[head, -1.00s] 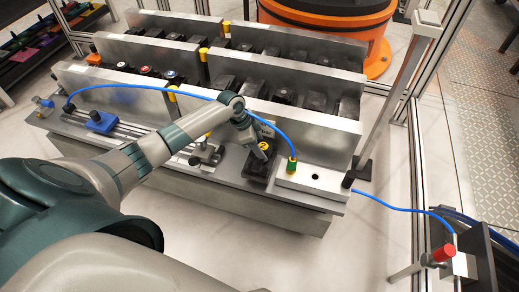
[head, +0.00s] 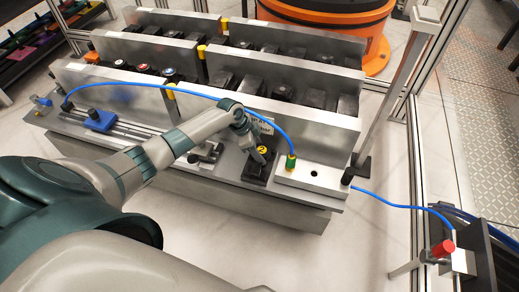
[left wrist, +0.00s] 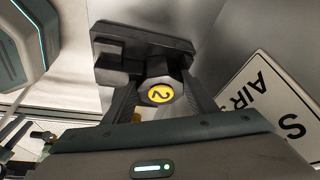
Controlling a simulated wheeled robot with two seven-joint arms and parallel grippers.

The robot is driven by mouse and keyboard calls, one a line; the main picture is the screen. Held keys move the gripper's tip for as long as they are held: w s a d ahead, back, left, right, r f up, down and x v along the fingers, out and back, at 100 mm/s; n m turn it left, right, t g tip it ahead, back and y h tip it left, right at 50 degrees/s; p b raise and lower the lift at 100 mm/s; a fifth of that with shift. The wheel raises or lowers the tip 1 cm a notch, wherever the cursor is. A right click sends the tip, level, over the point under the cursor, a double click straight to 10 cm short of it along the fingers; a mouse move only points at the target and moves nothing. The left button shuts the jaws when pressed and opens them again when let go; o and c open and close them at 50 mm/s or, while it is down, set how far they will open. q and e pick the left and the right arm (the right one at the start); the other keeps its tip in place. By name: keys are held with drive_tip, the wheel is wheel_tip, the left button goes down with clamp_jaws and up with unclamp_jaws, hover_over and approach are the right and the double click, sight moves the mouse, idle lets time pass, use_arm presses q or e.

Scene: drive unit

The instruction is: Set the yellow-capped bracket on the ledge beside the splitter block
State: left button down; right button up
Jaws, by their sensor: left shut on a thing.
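The bracket (head: 255,172) is a black piece with a flat base and a round yellow cap (head: 262,150) marked with a 2. My left gripper (head: 259,155) is shut on it from above; in the left wrist view the fingers (left wrist: 165,98) stand on both sides of the bracket's black post (left wrist: 158,72). The bracket is over the grey ledge (head: 225,182), just left of the splitter block (head: 318,184), a silver block with a green fitting and a blue hose. I cannot tell whether its base touches the ledge. My right gripper is out of view.
The blue hose (head: 185,88) arcs over the ledge close behind my left wrist. A metal wall (head: 260,110) with a white sign (head: 262,126) stands behind the bracket; the sign also fills the right of the left wrist view (left wrist: 268,108). A clamp (head: 206,154) sits to the left.

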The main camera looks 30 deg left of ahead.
use_arm(q)
drive_tip(key=shift+w+r, duration=0.1)
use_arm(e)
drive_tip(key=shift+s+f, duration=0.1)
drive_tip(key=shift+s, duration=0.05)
use_arm(q)
drive_tip(key=c, duration=0.7)
unclamp_jaws()
drive_tip(key=shift+c, duration=0.2)
drive_tip(key=shift+s+a+r, duration=0.15)
drive_tip(key=shift+s+r, duration=0.05)
drive_tip(key=shift+r, duration=0.15)
drive_tip(key=v, duration=1.1)
drive_tip(key=shift+p, duration=0.45)
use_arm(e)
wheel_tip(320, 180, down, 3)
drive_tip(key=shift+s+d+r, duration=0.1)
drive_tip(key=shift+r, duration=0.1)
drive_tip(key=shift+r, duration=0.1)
